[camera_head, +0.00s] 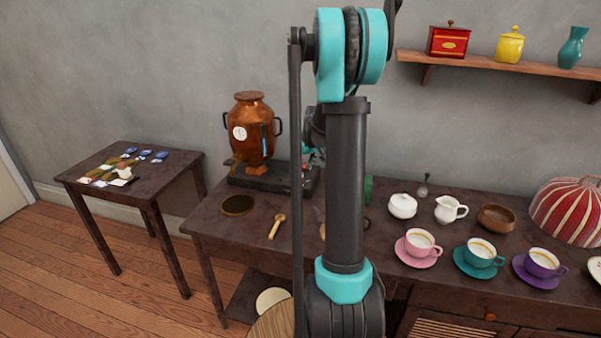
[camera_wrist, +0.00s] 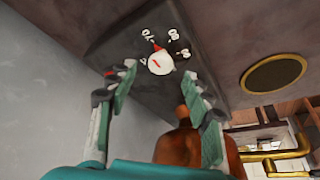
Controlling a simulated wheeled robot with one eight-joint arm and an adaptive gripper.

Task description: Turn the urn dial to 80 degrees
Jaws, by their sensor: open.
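The copper urn (camera_head: 256,150) stands on a dark base (camera_head: 243,181) at the left end of the long table. In the wrist view the round white dial (camera_wrist: 161,63) sits on the dark base (camera_wrist: 115,42), with a red line on its face and a red mark beside it, towards the label that looks like 70. Labels resembling 80 and 90 lie further right. My gripper (camera_wrist: 160,76) is open, its two fingers apart on either side of the dial in the picture. I cannot tell whether they touch it. In the head view my arm hides the dial and most of the gripper.
A round dark mat (camera_head: 237,205) and a wooden spoon (camera_head: 277,226) lie in front of the urn. A green object (camera_head: 368,188) shows just right of my arm. Cups on saucers, a white creamer (camera_head: 450,209) and a striped cover (camera_head: 568,212) occupy the right side.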

